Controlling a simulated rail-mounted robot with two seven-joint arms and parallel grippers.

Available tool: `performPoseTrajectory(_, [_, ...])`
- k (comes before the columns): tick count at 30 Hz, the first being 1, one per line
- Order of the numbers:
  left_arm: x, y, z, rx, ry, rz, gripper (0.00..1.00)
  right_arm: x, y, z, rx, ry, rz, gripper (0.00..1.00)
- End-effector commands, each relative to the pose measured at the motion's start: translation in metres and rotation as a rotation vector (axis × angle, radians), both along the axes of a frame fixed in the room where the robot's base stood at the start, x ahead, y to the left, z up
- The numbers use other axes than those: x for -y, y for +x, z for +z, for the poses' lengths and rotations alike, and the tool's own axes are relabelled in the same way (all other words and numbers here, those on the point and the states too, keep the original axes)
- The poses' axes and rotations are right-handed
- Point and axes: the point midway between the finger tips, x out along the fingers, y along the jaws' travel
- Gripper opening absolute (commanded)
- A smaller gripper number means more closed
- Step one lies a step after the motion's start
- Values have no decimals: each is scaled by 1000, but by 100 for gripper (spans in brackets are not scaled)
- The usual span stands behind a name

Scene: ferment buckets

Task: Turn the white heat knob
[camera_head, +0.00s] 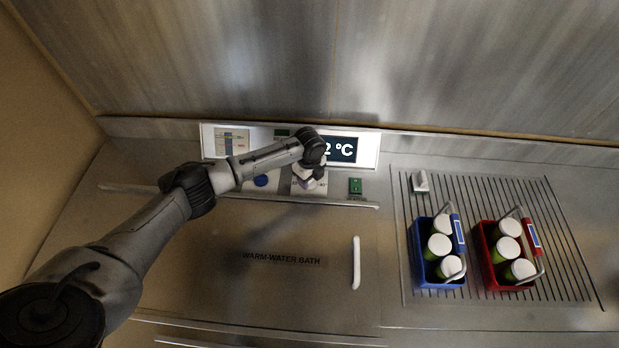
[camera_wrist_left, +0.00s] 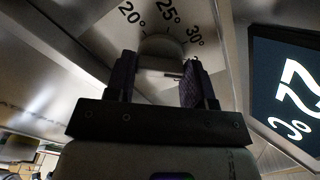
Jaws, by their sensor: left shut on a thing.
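The pale heat knob (camera_wrist_left: 162,47) sits on a dial plate with marks 20°, 25° and 30° in the left wrist view. My left gripper (camera_wrist_left: 158,80) has one dark padded finger on each side of it and is shut on it. In the head view my left gripper (camera_head: 308,183) is at the control panel, and its wrist hides most of the knob. The temperature display (camera_head: 343,150) is partly covered by my arm; "2 °C" shows. My right gripper is in neither view.
A blue knob (camera_head: 261,181) and a green switch (camera_head: 355,186) flank the dial. The warm-water bath lid (camera_head: 230,290) has a white handle (camera_head: 356,262). A blue crate (camera_head: 418,270) and a red crate (camera_head: 487,272) with white-capped containers stand on the slatted drain area at right.

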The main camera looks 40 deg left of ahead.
Motion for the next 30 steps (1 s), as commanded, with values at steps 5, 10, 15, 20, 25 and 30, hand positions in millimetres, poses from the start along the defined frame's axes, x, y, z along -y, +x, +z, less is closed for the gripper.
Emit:
performPoseTrajectory(5, [0,0,0,0,0,-47,25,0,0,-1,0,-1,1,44])
performPoseTrajectory(10, [0,0,0,0,0,-68,25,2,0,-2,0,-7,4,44])
performPoseTrajectory(15, [0,0,0,0,0,-72,25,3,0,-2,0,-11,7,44])
performPoseTrajectory(20, [0,0,0,0,0,-72,25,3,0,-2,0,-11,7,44])
performPoseTrajectory(25, [0,0,0,0,0,-72,57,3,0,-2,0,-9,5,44])
performPoseTrajectory(30, [0,0,0,0,0,-72,74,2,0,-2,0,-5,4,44])
